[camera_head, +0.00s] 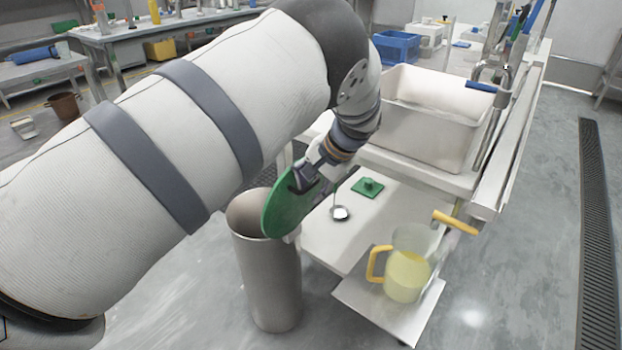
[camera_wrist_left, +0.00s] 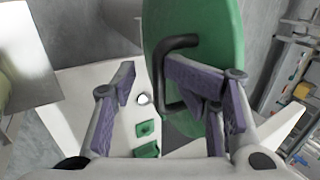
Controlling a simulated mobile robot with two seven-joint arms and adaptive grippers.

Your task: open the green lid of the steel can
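The steel can (camera_head: 270,275) stands on the floor beside the white table, with its mouth partly uncovered. The round green lid (camera_head: 287,208) stands steeply tilted at the right side of the can's mouth. In the left wrist view, the lid (camera_wrist_left: 218,32) shows a black loop handle (camera_wrist_left: 160,72). My left gripper (camera_head: 303,178) is at the lid's handle side. Its fingers (camera_wrist_left: 148,66) are spread apart in the wrist view. The right-hand finger overlaps the handle loop; I cannot tell whether it touches. My right gripper is not in view.
Right of the can, a low white table (camera_head: 325,240) carries a small green square piece (camera_head: 368,187) and a ladle (camera_head: 340,213). A jug (camera_head: 408,277) with yellow handles stands nearby. A large pale bin (camera_head: 425,135) sits behind. Floor left of the can is clear.

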